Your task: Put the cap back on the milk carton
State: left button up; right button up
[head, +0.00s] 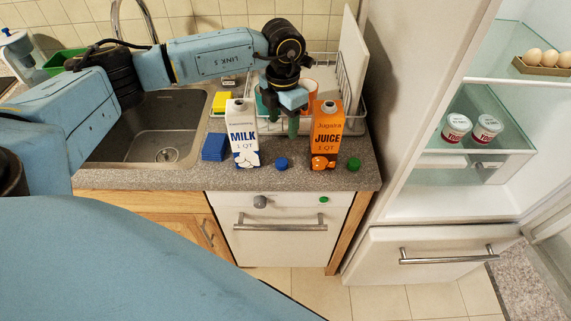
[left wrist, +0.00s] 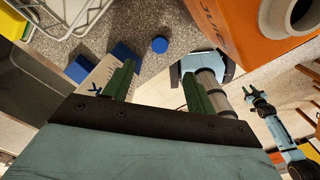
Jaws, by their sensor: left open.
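The milk carton (head: 242,142) stands upright on the counter, with no blue cap visible on its white spout; part of it shows in the left wrist view (left wrist: 97,80). The blue cap (head: 281,163) lies on the counter between the milk carton and the orange juice carton, and shows in the left wrist view (left wrist: 159,44). My left gripper (head: 293,128) is open and empty, between and slightly behind the cartons, above the counter; its green fingers (left wrist: 158,73) show apart in the left wrist view. What looks like my right arm shows small there, its gripper (left wrist: 256,93) too small to read.
The juice carton (head: 327,140) stands close right of my left gripper, its open spout showing in the left wrist view. A green cap (head: 353,163) lies beside it. Blue sponges (head: 214,147) sit left of the milk. A dish rack (head: 350,97) is behind; the sink (head: 150,135) is left.

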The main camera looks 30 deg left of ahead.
pick_arm(q)
send_over(282, 162)
jog(key=f, duration=0.5)
jog(key=f+p, duration=0.1)
jog(key=f, duration=0.2)
jog(key=shift+w, duration=0.25)
pick_arm(e)
jog(key=shift+w+r, duration=0.45)
jog(key=shift+w, duration=0.1)
pick_arm(q)
jog(key=shift+s+f+p, duration=0.2)
jog(key=shift+f+p, duration=0.25)
jog(key=shift+f, duration=2.15)
pick_arm(e)
jog(key=shift+r, duration=0.45)
pick_arm(q)
jog(key=c, duration=1.1)
